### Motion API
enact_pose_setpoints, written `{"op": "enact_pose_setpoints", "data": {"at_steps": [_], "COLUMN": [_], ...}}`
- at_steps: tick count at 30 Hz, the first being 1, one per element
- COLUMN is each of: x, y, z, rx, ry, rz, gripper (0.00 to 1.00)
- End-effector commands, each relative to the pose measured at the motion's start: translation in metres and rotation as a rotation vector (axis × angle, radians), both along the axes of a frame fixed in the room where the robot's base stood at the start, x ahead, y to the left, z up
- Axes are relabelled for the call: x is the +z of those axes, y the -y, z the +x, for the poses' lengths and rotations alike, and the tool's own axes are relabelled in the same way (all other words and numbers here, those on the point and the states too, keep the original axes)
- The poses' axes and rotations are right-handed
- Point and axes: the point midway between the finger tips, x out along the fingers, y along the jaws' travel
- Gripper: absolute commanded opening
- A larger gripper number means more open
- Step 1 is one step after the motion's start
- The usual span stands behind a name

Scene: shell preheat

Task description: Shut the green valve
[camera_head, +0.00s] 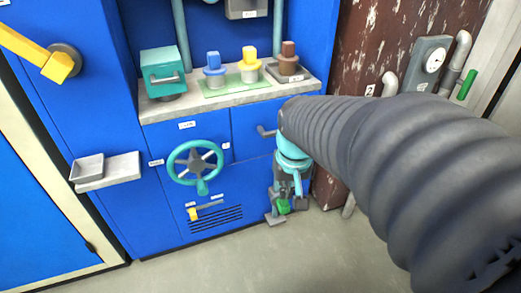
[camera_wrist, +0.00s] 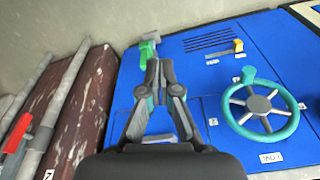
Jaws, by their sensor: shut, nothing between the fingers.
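My gripper (camera_head: 283,196) hangs at the lower right of the blue cabinet, pointing down. In the wrist view my gripper (camera_wrist: 158,66) has its fingertips together, with nothing between them. A green piece with a grey end (camera_head: 284,207) is low at the cabinet's right edge, partly hidden by my fingers in the head view. This green piece (camera_wrist: 148,50) shows just past my fingertips in the wrist view; contact cannot be told. A second green handle (camera_head: 466,84) is on a pipe at the far right. No label shows which is the green valve.
A teal handwheel (camera_head: 192,163) and a yellow switch (camera_head: 193,214) are on the cabinet front (camera_head: 150,205). A shelf (camera_head: 225,93) holds a teal box and coloured knobs. A small tray (camera_head: 108,172) juts out left. A red handle (camera_wrist: 16,132) is near pipes. The floor is clear.

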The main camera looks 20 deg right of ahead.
Motion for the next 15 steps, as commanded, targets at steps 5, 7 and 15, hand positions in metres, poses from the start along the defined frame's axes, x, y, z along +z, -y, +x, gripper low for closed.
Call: {"op": "enact_pose_setpoints", "data": {"at_steps": [5,7,15], "x": [-0.021,-0.03,-0.067], "y": [0.026,0.036,0.078], "z": [0.025,0.034,0.069], "rx": [-0.096,-0.137,-0.317], "ry": [-0.069,-0.093,-0.174], "rz": [0.038,0.054,0.12], "gripper": [0.0,0.0,0.0]}}
